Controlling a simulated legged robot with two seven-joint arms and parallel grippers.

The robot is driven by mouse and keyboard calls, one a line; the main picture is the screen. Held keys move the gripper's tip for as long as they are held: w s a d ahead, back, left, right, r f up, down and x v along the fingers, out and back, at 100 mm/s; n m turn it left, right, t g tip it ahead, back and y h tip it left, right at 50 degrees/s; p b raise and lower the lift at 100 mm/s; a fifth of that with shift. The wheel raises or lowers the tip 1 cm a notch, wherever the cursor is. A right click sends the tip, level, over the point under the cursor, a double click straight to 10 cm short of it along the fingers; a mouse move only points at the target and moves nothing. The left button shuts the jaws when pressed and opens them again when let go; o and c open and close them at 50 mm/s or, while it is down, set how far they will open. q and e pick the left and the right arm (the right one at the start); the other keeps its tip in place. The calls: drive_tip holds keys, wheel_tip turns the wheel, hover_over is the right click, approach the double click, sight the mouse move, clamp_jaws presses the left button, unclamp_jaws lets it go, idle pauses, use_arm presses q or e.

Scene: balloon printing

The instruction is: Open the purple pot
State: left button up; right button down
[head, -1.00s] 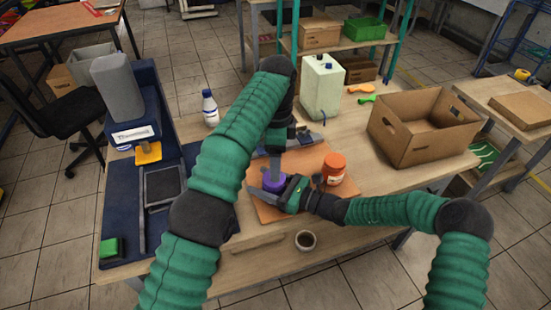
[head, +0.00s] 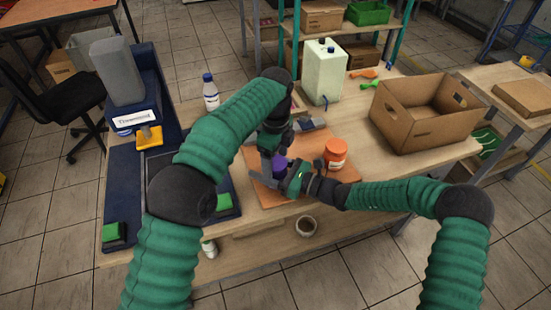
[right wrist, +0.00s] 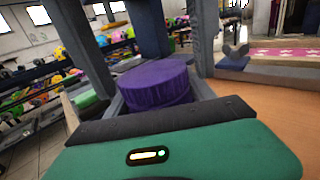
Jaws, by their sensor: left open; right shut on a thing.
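The purple pot (head: 279,167) is at the brown board (head: 262,196) on the workbench. My right gripper (head: 271,177) is shut on its side. In the right wrist view, the round purple top of the pot (right wrist: 155,82) shows between grey finger parts; its lower part is hidden. I cannot tell whether the pot touches the board. My left gripper (head: 267,158) is open, close beside and above the pot, partly hidden by its own arm. I cannot see a separated lid.
An orange jar (head: 336,153) stands right of the pot. A cup (head: 305,227) sits at the bench's front edge. A cardboard box (head: 423,114), a pale canister (head: 323,72) and a white bottle (head: 210,92) stand farther back. A blue machine (head: 118,75) fills the left.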

use_arm(q)
drive_tip(key=c, duration=1.5)
drive_tip(key=n, duration=0.6)
drive_tip(key=shift+d+n, duration=0.1)
drive_tip(key=shift+n, duration=0.2)
